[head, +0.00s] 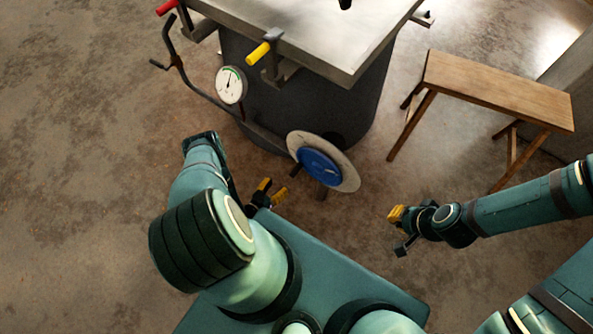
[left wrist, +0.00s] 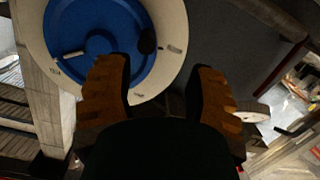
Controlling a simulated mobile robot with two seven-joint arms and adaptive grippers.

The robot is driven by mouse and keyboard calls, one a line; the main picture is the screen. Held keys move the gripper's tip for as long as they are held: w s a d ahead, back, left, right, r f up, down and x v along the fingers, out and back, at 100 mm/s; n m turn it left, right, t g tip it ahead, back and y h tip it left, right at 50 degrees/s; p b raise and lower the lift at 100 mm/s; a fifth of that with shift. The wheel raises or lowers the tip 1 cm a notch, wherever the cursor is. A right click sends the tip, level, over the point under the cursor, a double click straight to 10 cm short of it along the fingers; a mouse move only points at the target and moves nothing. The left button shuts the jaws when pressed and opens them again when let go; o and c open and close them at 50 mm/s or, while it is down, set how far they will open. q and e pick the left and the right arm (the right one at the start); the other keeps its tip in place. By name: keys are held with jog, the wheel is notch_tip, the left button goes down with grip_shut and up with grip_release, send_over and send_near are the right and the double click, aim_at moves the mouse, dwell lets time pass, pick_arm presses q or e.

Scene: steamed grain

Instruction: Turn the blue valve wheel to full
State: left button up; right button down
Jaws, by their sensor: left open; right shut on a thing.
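The blue valve wheel (head: 319,166) sits on a pale round scale plate (head: 347,180) low on the front of a dark drum. In the left wrist view the wheel (left wrist: 100,22) shows a dark knob (left wrist: 147,41) near its right edge and a short white line at its left; the plate's marks are too small to read. My left gripper (head: 272,190) is open, just left of and below the wheel. Its fingers (left wrist: 160,88) are apart and empty in front of the plate's lower edge. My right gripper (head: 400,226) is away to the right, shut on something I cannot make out.
A round white gauge (head: 230,84) is left of the wheel. A wooden bench (head: 500,90) stands at right. Floor is clear at left.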

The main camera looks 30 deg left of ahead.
aim_at(301, 164)
pick_arm(q)
jog(key=w, duration=0.3)
jog(key=w+d+m+t+b, duration=0.1)
jog(key=w, duration=0.2)
jog(key=w+d+m, duration=0.1)
jog(key=w, duration=0.3)
jog(key=shift+w+d+f+t+b, duration=0.1)
jog(key=shift+d+f+t+b, duration=0.15)
jog(key=shift+t+b, duration=0.15)
pick_arm(e)
jog(key=shift+d+f, duration=0.55)
jog(key=shift+f, duration=0.3)
pick_arm(q)
grip_shut()
